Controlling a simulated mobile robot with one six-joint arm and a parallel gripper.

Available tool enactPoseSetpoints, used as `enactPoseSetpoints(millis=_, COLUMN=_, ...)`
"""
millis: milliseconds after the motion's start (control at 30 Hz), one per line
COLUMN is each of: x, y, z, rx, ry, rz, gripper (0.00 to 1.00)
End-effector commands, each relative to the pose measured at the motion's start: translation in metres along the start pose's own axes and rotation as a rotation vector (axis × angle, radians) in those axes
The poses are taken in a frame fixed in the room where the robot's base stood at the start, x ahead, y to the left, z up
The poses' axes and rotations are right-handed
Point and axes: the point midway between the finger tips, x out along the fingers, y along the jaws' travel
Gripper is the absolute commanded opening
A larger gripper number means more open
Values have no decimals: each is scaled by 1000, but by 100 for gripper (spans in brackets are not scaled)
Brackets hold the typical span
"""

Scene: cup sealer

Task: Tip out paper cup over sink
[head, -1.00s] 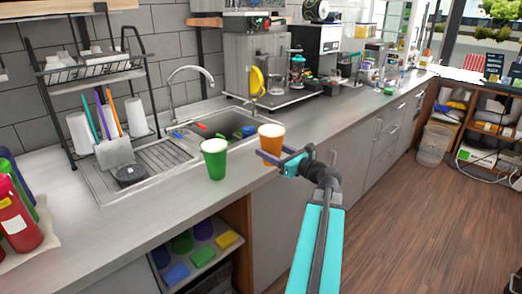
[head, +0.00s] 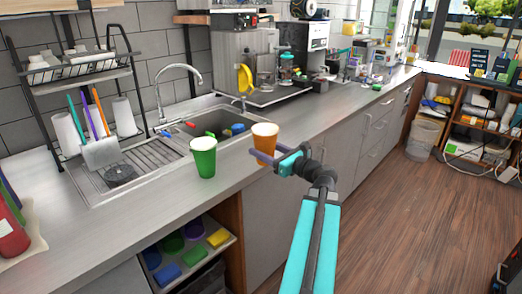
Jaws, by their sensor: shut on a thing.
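An orange paper cup (head: 265,140) with a pale top is upright at the counter's front edge, to the right of a green cup. My gripper (head: 266,157) is shut on the orange cup. Its purple fingers are around the cup's lower part, and the far finger is partly hidden. The green cup (head: 203,158) stands upright on the counter, apart from my gripper. The sink (head: 222,117) lies behind the two cups. Its basin holds several small coloured items, among them blue and yellow ones. I cannot tell whether the orange cup touches the counter.
A curved faucet (head: 181,69) rises behind the sink. A ribbed drainboard (head: 151,157) and a dish rack (head: 70,72) are on the left. A yellow banana-shaped thing (head: 245,78) hangs near the coffee machines. Red bottles (head: 12,232) stand at the far left.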

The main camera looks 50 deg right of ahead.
Motion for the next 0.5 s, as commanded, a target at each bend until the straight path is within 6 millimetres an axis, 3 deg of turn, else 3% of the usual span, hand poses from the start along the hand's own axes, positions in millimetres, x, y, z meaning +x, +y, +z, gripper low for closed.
enactPoseSetpoints(millis=267, x=3, y=-16, z=15, rx=-1, ry=-14, rz=-52, gripper=31)
enactPoseSetpoints(millis=500, x=6, y=-51, z=35, rx=-5, ry=-32, rz=-165, gripper=31)
